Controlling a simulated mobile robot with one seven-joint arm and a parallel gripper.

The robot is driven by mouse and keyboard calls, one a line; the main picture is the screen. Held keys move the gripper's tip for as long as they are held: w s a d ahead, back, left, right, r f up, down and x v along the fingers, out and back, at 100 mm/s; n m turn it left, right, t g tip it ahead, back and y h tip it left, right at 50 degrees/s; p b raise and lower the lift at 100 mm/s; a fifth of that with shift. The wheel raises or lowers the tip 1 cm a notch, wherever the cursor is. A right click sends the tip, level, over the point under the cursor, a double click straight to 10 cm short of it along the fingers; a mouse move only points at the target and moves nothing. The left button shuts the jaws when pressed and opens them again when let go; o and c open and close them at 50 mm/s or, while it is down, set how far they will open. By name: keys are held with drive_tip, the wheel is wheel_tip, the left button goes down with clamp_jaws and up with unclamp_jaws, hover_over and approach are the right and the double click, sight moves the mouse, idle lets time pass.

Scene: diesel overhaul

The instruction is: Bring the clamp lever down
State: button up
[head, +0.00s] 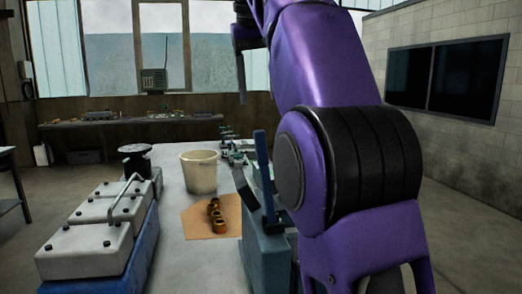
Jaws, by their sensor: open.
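A blue bar (262,165), which looks like the clamp lever, stands nearly upright above a blue-grey block (264,258) right of the table's middle. A dark, tilted flat piece (243,187) is beside its lower part. My purple arm covers what lies to the right of the block. My gripper (242,70) is only partly in view at the top, with a thin dark finger pointing down. It is open, well above the bar and apart from it. Nothing shows between its jaws.
Grey covers (85,248) on a blue block fill the left. Small parts (230,145) lie at the back.

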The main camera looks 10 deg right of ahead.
sight(261, 150)
drive_tip(key=x, duration=1.5)
drive_tip(key=shift+f, duration=0.3)
drive_tip(key=shift+c, duration=0.2)
clamp_jaws()
idle(0.7)
